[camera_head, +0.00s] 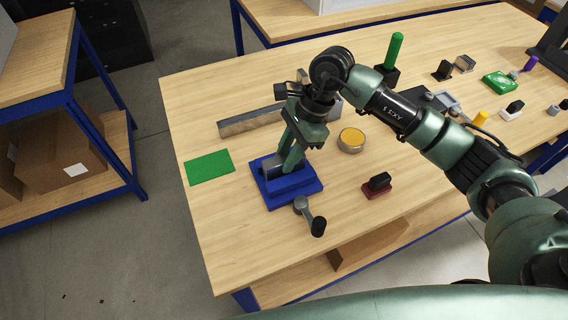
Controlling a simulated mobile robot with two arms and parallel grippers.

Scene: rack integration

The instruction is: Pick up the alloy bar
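My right gripper (287,165) points down over a blue vise-like fixture (288,187) near the left part of the table. Its fingertips are at the fixture's upper part, and I cannot tell whether they are open or shut. A small grey metallic piece (269,170) shows at the fixture's top, beside the fingers; whether they touch it is unclear. A long grey bar (250,121) lies on the table behind the gripper, partly hidden by my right arm. I cannot tell for sure which grey piece is the alloy bar. My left gripper is not in view.
A crank handle (310,217) sticks out at the fixture's front. A green mat (209,167) lies left, a round yellow-topped tin (351,140) and a red-based stamp (377,186) lie right. Several small items, including a green cylinder (394,50), stand farther right.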

